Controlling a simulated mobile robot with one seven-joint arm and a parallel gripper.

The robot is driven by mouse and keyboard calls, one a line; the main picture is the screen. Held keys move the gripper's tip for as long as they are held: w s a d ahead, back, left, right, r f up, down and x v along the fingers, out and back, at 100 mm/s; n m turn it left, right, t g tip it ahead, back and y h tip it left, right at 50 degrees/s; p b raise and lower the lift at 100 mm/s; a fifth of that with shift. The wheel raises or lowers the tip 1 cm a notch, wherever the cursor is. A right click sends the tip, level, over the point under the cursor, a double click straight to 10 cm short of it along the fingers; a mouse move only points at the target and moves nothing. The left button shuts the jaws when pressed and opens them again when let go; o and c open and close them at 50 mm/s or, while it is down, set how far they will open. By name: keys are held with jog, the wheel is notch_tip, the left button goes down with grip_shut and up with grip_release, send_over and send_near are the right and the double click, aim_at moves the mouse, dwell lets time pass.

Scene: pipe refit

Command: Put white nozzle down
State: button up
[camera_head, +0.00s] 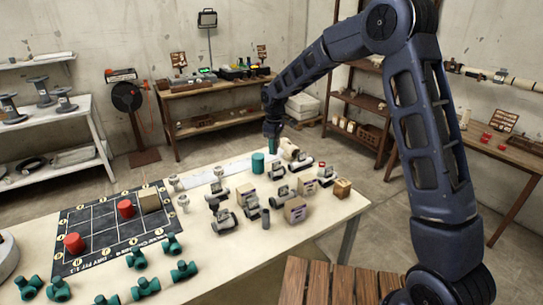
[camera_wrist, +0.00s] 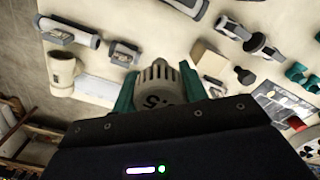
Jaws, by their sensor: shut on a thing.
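My gripper (camera_wrist: 158,82) is shut on the white nozzle (camera_wrist: 158,88), a ribbed pale piece with a dark marking like a "5". The teal fingers sit on either side of it in the wrist view. In the head view my gripper (camera_head: 272,146) is over the far edge of the long pale table (camera_head: 130,215).
Several grey fittings and boxes crowd the table's right half. A dark gridded mat (camera_head: 100,222) with red pieces lies left. A pale flat strip (camera_head: 240,160) is near the far edge.

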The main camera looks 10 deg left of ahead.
notch_tip(320, 180, up, 10)
jog(key=n, duration=0.2)
send_over(258, 156)
notch_tip(258, 156, down, 20)
jog(key=shift+f, duration=0.1)
dwell(0.3)
jog(key=o, duration=1)
jog(key=shift+f, duration=0.1)
